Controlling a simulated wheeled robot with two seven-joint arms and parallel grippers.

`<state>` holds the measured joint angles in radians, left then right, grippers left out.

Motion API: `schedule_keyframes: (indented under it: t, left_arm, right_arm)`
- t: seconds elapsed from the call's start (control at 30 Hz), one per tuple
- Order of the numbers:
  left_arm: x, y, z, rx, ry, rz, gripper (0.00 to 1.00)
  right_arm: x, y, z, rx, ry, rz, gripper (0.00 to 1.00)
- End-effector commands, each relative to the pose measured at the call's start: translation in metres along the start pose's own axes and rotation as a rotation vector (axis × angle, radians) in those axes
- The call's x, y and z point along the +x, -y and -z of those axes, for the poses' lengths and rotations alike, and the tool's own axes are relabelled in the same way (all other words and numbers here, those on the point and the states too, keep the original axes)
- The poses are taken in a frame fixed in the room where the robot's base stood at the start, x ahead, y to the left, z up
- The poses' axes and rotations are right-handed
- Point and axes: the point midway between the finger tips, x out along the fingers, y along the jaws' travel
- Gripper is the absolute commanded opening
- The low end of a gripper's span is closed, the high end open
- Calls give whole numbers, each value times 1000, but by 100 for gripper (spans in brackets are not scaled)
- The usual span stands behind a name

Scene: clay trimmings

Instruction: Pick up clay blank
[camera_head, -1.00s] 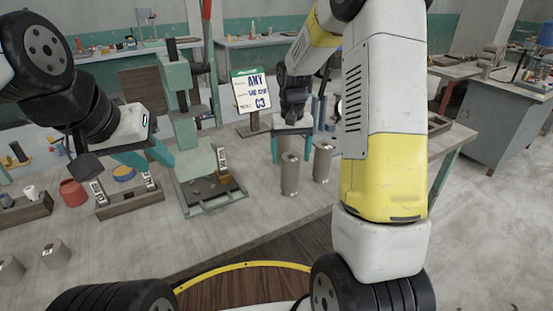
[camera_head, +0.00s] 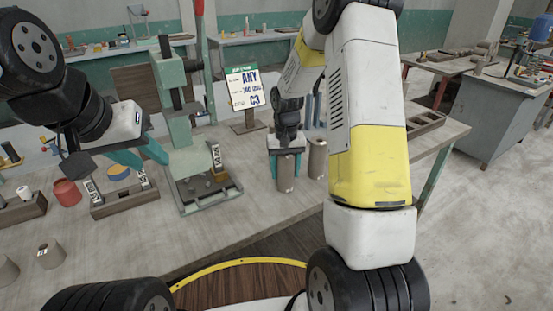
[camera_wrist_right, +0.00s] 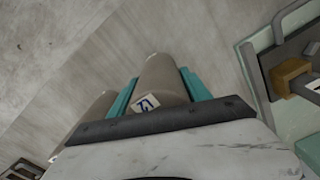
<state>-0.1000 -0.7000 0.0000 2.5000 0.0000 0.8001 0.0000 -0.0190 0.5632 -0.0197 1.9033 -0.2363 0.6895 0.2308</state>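The clay blank (camera_head: 286,178) is a grey-brown upright cylinder on the table. In the right wrist view the clay blank (camera_wrist_right: 160,82) carries a small white label with dark marks. My right gripper (camera_head: 286,160) is lowered over its top, with one teal finger on each side. The fingers look open around it; whether they touch it is hard to tell. A second similar cylinder (camera_head: 317,160) stands just to the right. My left gripper (camera_head: 140,158) is open and empty, above the table at left.
A green press (camera_head: 188,150) stands left of the blank, with a sign (camera_head: 243,88) behind. A wooden tray (camera_head: 122,203), a red pot (camera_head: 67,192) and a grey cylinder (camera_head: 50,254) are at left. The table front is clear.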

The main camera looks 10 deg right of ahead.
Motion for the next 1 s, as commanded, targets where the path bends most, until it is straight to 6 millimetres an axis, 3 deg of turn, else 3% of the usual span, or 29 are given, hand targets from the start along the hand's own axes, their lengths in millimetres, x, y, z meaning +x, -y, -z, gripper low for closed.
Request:
schedule_keyframes:
  t: [0.03,0.27,0.67,1.0]
  left_arm:
    - [0,0,0,0,0,0,36]
    - [0,0,0,0,0,0,36]
    - [0,0,0,0,0,0,36]
    - [0,0,0,0,0,0,36]
  right_arm:
    - [0,0,0,0,0,0,44]
    - [0,0,0,0,0,0,0]
    - [-3,0,1,0,-3,0,0]
    - [-34,0,2,-1,-6,0,0]
